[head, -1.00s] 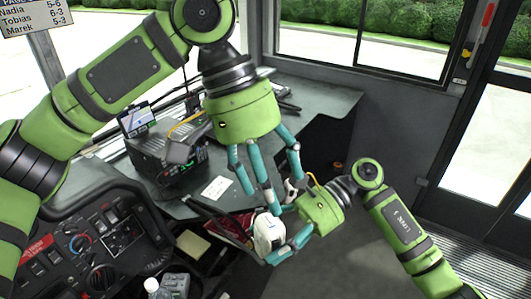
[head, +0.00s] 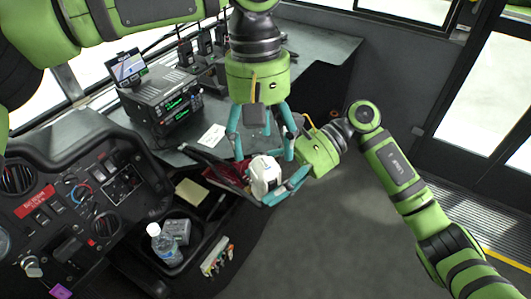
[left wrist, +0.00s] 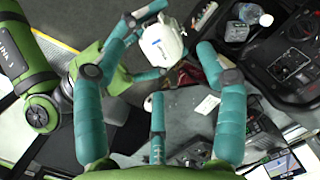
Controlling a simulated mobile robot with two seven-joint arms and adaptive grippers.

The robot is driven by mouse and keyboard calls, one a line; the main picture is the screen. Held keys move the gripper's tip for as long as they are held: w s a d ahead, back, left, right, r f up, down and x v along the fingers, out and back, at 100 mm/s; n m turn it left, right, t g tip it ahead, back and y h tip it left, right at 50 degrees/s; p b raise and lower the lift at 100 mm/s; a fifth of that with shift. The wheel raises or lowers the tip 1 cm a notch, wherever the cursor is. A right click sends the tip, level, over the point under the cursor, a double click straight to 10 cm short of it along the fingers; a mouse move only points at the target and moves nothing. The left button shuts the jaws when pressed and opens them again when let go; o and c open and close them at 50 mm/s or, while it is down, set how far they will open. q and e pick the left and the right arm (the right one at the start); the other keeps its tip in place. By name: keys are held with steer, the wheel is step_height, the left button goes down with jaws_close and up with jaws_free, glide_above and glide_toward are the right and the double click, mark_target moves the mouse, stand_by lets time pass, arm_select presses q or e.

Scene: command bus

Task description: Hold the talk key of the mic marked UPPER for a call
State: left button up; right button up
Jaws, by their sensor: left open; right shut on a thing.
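My right gripper (head: 276,182) is shut on a white object (head: 264,174), held over the desk's front edge. The object also shows in the left wrist view (left wrist: 164,44), with a small blue mark I cannot read. My left gripper (head: 263,153) is open and points down just above it. In the left wrist view its fingers (left wrist: 162,75) are spread with nothing between them; I cannot tell whether any touches the object. Several black handsets (head: 205,40) stand at the back of the desk. I can read no UPPER label on anything.
Stacked radio units (head: 165,102) with green displays and a small screen (head: 126,65) stand on the desk. A dark-red item (head: 222,172) lies at its front edge. A bottle (head: 162,243) stands in a tray by the dashboard (head: 75,195). Open floor (head: 340,240) lies to the right.

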mark_target(267, 164)
arm_select(q)
steer(key=shift+s+d+f, duration=0.1)
steer(key=shift+s+f, duration=0.05)
steer(key=shift+f, duration=0.95)
steer(key=shift+s+d+f, duration=0.1)
steer(key=shift+s+f, duration=0.05)
steer(key=shift+f, duration=0.9)
steer(key=c, duration=0.8)
steer(key=shift+s, duration=0.1)
steer(key=shift+c, duration=0.2)
arm_select(e)
steer(key=o, duration=1)
steer(key=shift+c, duration=0.2)
steer(key=shift+w+d, duration=0.1)
